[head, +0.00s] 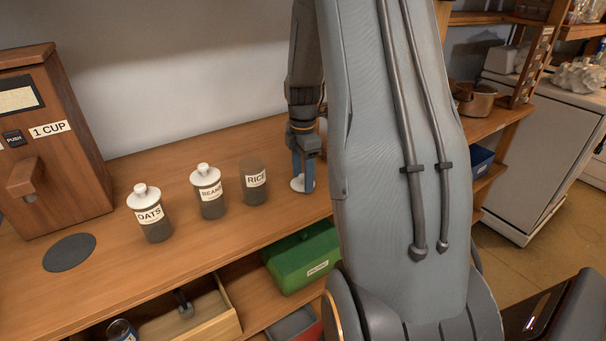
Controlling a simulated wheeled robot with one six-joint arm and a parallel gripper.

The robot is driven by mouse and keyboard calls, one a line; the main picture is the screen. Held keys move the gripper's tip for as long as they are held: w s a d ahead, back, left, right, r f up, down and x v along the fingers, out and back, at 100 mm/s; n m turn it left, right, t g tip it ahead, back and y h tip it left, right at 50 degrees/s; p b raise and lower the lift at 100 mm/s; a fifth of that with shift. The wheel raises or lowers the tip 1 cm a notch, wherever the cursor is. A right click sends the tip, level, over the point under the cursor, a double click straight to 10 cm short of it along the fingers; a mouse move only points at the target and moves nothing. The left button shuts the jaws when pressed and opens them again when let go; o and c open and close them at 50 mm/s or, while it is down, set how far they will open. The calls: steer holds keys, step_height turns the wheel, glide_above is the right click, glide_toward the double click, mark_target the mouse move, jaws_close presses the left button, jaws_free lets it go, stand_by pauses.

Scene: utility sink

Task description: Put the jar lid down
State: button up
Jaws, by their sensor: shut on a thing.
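My gripper (304,178) points down just above the wooden counter (110,265), to the right of the jars. It is shut on a white jar lid (296,185), which is partly hidden behind the fingers. The lid is at or very near the counter surface; I cannot tell if it touches. The rice jar (254,184) stands upright without a white lid, left of my gripper. The beans jar (209,192) and the oats jar (150,214) stand further left, each with a white knobbed lid on.
A wooden dispenser marked 1 CUP (50,140) stands at the left, with a dark round pad (69,252) before it. A green box (302,258) and an open drawer (190,318) lie below the counter. My arm hides the counter's right part.

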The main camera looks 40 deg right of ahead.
mark_target(303, 175)
steer(key=shift+f, duration=0.15)
steer(key=o, duration=1)
steer(key=shift+o, duration=0.2)
step_height(303, 175, up, 11)
steer(key=b, duration=0.3)
steer(key=s+a+f+m, duration=0.3)
steer(key=s+a+m, duration=0.1)
steer(key=a, duration=0.4)
steer(key=s+a+f+m+t, duration=0.1)
steer(key=s+a+f+m, duration=0.1)
steer(key=s+a+m, duration=0.3)
steer(key=s+a+f+m, duration=0.3)
steer(key=a+m, duration=0.3)
steer(key=a, duration=0.5)
steer(key=shift+s+a+f+m, duration=0.2)
steer(key=shift+s+f+m, duration=0.15)
steer(key=shift+s, duration=0.4)
